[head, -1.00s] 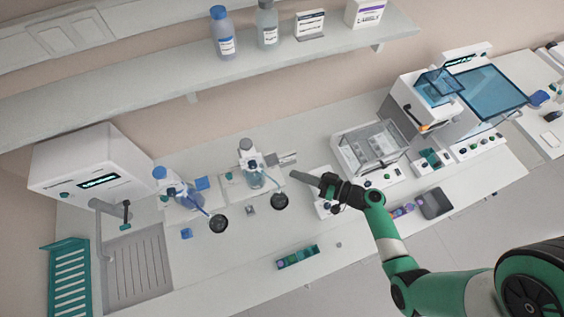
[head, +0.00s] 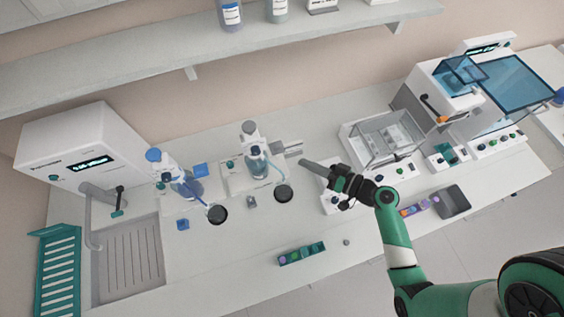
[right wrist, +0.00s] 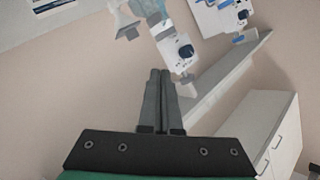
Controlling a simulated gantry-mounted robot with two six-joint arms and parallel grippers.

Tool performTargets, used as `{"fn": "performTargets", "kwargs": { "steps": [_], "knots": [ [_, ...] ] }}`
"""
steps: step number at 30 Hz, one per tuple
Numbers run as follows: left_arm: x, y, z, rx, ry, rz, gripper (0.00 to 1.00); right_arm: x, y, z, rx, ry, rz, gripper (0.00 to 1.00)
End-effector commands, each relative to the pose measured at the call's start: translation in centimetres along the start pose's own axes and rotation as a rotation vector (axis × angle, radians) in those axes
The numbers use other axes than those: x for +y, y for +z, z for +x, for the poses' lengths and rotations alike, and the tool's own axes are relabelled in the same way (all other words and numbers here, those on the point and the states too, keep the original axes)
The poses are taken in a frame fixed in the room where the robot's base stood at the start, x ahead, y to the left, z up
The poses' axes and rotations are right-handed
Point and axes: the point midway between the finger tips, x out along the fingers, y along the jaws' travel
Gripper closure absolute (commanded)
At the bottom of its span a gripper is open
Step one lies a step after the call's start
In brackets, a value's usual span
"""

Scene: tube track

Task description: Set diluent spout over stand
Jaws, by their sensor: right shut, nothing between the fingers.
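Two bottle dispensers stand on the bench in the head view: one blue-capped (head: 154,156) and one grey-capped (head: 250,129). I cannot tell which holds diluent. The blue-capped one's spout reaches a round black stand (head: 217,214); the grey-capped one's spout reaches toward another black stand (head: 283,193). My right gripper (head: 303,162) is shut and empty, right of the grey-capped dispenser and apart from it. In the right wrist view, its shut fingers (right wrist: 157,74) point toward a white device with a dark knob (right wrist: 182,48). My left gripper is not in view.
A sink (head: 128,263) and teal rack (head: 57,273) lie at the left. A clear-walled balance (head: 386,138) stands right of my gripper. A teal block with coloured vials (head: 302,254) lies near the front edge. The front middle of the bench is mostly clear.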

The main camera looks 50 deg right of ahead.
Motion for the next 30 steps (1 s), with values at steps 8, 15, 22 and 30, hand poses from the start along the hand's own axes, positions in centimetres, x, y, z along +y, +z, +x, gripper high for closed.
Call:
{"fn": "performTargets", "kwargs": {
  "steps": [8,15,22,30],
  "knots": [
    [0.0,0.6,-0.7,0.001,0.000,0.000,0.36,-0.2,0.0,5.8,0.000,-0.005,-0.001,1.00],
    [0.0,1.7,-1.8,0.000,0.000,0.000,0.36,0.1,2.6,8.4,0.001,-0.001,0.002,1.00],
    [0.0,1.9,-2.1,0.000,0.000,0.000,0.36,0.0,3.9,8.7,0.002,0.001,0.001,1.00],
    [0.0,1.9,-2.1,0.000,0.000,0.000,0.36,-0.1,3.8,8.6,0.003,0.001,0.001,1.00]
  ]
}}
